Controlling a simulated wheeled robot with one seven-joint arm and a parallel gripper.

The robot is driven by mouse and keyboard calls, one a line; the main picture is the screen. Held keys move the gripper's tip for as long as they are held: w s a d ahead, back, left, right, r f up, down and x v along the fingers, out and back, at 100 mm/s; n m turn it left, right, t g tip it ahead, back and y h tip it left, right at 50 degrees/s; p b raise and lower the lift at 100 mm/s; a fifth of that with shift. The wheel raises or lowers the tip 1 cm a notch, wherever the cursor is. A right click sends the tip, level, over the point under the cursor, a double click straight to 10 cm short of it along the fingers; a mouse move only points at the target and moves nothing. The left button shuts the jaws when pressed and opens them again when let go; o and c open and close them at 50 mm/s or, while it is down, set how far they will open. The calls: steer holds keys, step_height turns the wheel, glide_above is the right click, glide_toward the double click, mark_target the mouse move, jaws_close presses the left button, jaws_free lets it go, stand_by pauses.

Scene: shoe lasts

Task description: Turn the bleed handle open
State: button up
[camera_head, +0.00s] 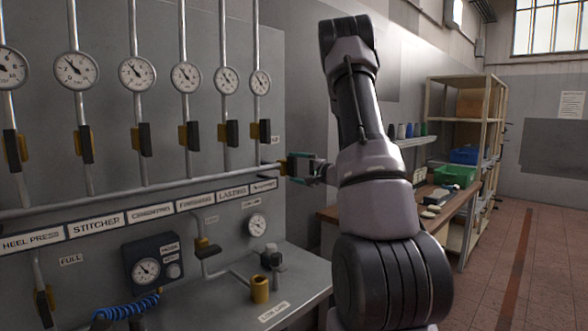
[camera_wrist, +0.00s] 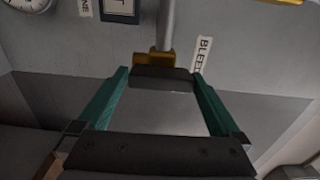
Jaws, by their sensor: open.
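The bleed valve shows in the wrist view as a brass body (camera_wrist: 150,60) on a grey pipe, with a black handle (camera_wrist: 160,78) lying crosswise below it. A tilted white label (camera_wrist: 203,54) beside it reads "BLEE", the rest being cut off or unclear. My gripper (camera_wrist: 160,74) is open, its teal fingertips to the left and right of the black handle; I cannot tell whether they touch it. In the head view my gripper (camera_head: 293,167) is at the right end of the horizontal pipe, beside a yellow fitting (camera_head: 273,168). My gripper hides most of the handle there.
Several gauges (camera_head: 137,74) and yellow valves with black handles (camera_head: 229,132) line the panel left of my gripper. Shelving (camera_head: 490,105) stands behind at right.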

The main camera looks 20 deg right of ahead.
steer(key=v, duration=0.9)
steer(key=shift+s+d, duration=0.15)
steer(key=shift+s, duration=0.2)
steer(key=s+a+r+n+g+y, duration=0.35)
steer(key=s+a+g, duration=0.2)
steer(key=a, duration=0.55)
steer(key=s+a+r+n+g+y, duration=0.2)
steer(key=s+a+r+n+g, duration=0.4)
steer(key=a, duration=0.5)
steer(key=s+h, duration=0.9)
steer(key=s, duration=0.6)
steer(key=shift+a+r+t, duration=0.3)
steer(key=shift+a+t, duration=0.15)
steer(key=shift+a, duration=0.05)
steer(key=shift+s+d+r+t+h, duration=0.1)
steer(key=shift+d+r+t+h, duration=0.25)
steer(key=shift+r+t, duration=0.05)
steer(key=shift+c, duration=0.3)
